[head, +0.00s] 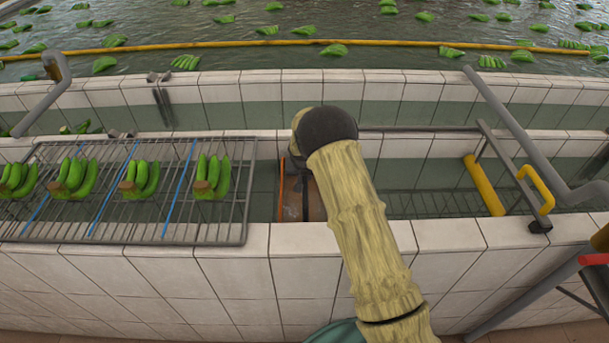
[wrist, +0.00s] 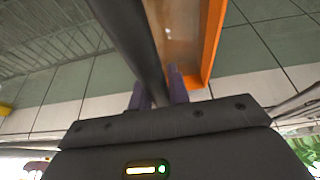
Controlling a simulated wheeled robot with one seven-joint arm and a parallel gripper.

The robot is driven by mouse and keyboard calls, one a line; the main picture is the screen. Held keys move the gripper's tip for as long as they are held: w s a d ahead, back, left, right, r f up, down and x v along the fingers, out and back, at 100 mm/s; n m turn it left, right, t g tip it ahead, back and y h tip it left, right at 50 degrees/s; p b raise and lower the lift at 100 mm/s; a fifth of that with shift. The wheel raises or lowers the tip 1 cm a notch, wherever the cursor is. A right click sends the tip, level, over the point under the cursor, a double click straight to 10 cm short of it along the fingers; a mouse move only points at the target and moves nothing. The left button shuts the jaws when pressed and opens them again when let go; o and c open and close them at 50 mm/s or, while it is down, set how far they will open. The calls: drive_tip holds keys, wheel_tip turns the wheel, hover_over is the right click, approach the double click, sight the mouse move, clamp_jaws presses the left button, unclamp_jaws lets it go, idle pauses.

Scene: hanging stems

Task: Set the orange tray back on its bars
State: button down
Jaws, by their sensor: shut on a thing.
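The orange tray (head: 282,192) shows in the head view behind the white tiled wall, just left of my arm, with an orange edge and a brownish inner face. A dark bar (head: 306,207) runs along it. In the wrist view the orange tray (wrist: 213,40) stands at top centre, beside the dark bar (wrist: 138,45). My gripper (wrist: 158,92) is shut on the dark bar between its two purple fingers; the bar appears to be the tray's handle. The fingers are hidden behind my arm in the head view. The bars under the tray cannot be made out.
A wire rack (head: 235,225) with several green banana bunches (head: 141,178) lies to the left. A yellow cylinder (head: 484,186) and grey rails (head: 515,120) stand at the right. A water basin with floating bananas lies behind the tiled walls. Tiled ledge (head: 450,238) is clear.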

drive_tip(key=shift+f, duration=0.15)
drive_tip(key=c, duration=1.3)
unclamp_jaws()
drive_tip(key=shift+o, duration=0.2)
drive_tip(key=b+v, duration=0.3)
drive_tip(key=v, duration=1.4)
drive_tip(key=shift+b, duration=0.3)
drive_tip(key=s+d, duration=0.5)
drive_tip(key=s, duration=0.4)
drive_tip(key=s+d+g, duration=0.1)
drive_tip(key=s+d, duration=0.3)
drive_tip(key=s, duration=0.6)
drive_tip(key=s+d+g, duration=0.1)
drive_tip(key=s+d, duration=0.4)
drive_tip(key=s, duration=0.4)
drive_tip(key=shift+s+d+r, duration=0.2)
drive_tip(key=shift+d+r, duration=0.15)
drive_tip(key=shift+r, duration=0.05)
